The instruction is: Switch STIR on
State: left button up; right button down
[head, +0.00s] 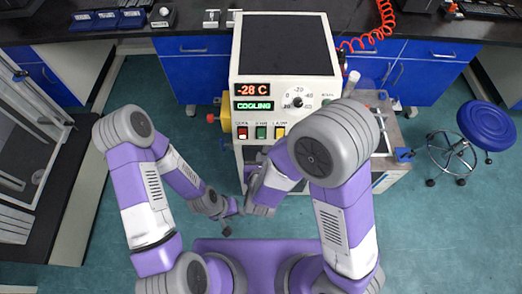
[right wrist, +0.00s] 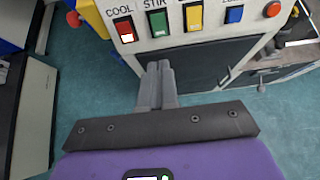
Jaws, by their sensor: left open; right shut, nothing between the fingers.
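The green STIR switch (head: 261,133) is on the front panel of the white machine (head: 243,78), between the red COOL switch (head: 242,133) and a yellow switch (head: 280,132). In the right wrist view the STIR switch (right wrist: 158,22) looks dark green and unlit, while the COOL switch (right wrist: 126,31) has a bright patch. My right gripper (right wrist: 160,68) is shut and empty, its fingertips just below the STIR switch in that picture; I see no contact. In the head view my right arm partly hides this gripper. My left gripper (head: 227,228) is open and empty, lower down, away from the panel.
The display (head: 253,90) reads -28 C, with COOLING below it. A blue switch (right wrist: 234,14) and a red button (right wrist: 272,9) sit right of the yellow switch. A yellow box with a red knob (head: 212,118) juts from the machine's left side. A blue stool (head: 487,125) stands at right.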

aim_at(261, 138)
jog(key=b+x, duration=0.3)
jog(key=x, duration=1)
pick_arm(q)
notch_tip(261, 138, down, 4)
jog(key=shift+r, duration=0.1)
pick_arm(e)
jog(key=shift+w+f, duration=0.1)
jog(key=shift+w+f, duration=0.1)
jog(key=shift+w, duration=0.1)
jog(key=shift+s, duration=0.35)
jog(key=shift+w, duration=0.2)
pick_arm(q)
jog(key=shift+s+r, duration=0.25)
jog(key=shift+r, duration=0.15)
pick_arm(e)
jog(key=shift+r, duration=0.9)
jog(key=shift+s, duration=0.1)
pick_arm(q)
jog(key=shift+s+d+r+p, duration=0.1)
jog(key=shift+s+r+p, duration=0.55)
jog(key=shift+p, duration=0.25)
pick_arm(e)
jog(key=s+r, duration=0.2)
jog(key=s, duration=0.4)
jog(key=s+r, duration=0.2)
jog(key=s, duration=0.5)
jog(key=shift+r, duration=0.3)
